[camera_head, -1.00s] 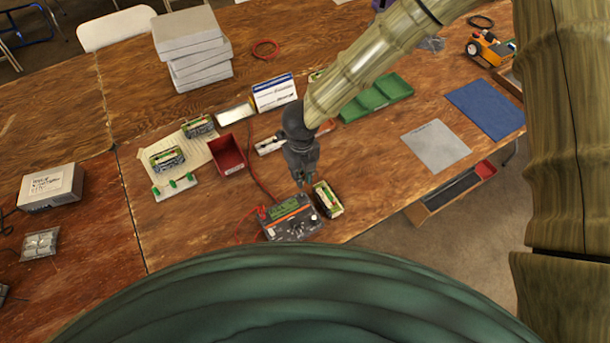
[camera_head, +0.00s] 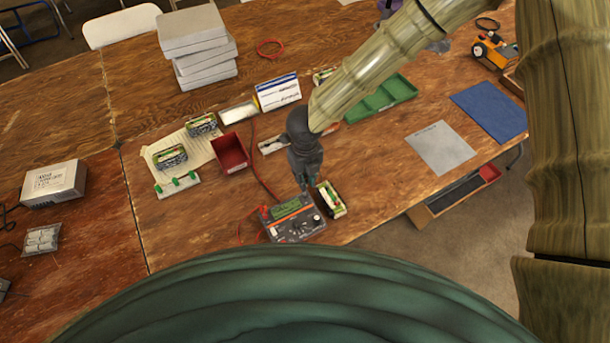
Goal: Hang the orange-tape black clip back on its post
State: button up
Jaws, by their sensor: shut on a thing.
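My gripper (camera_head: 309,188) points down just behind the near edge of the table, between a grey-black charger (camera_head: 292,218) with an orange stripe and a small green-and-cream pack (camera_head: 330,199). Its fingers are shut on a small dark thing, most likely the black clip, mostly hidden by the fingers. I cannot make out the orange tape. The fingertips are close to the pack's left end and the charger's back right corner; I cannot tell whether they touch either. A white strip with green posts (camera_head: 177,185) lies at the left. I cannot tell which post is the clip's.
A red bin (camera_head: 230,153), two more packs on a paper sheet (camera_head: 190,143), and a white sign (camera_head: 278,92) stand behind. A red lead (camera_head: 262,175) runs toward the charger. A green tray (camera_head: 384,98) and a grey mat (camera_head: 440,147) lie right. Bare wood lies between pack and mat.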

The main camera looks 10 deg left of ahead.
aim_at(305, 193)
jog(key=shift+f+b, duration=1.3)
jog(key=shift+f, duration=1.4)
jog(key=shift+f+p, duration=0.2)
jog(key=shift+p, duration=0.25)
dwell(0.8)
jog(key=o, duration=0.9)
jog(key=shift+c, duration=0.2)
jog(key=shift+o, duration=0.4)
jog(key=shift+o, duration=0.6)
jog(key=shift+r, duration=0.1)
jog(key=shift+r+p, duration=3)
jog(key=shift+r, duration=0.65)
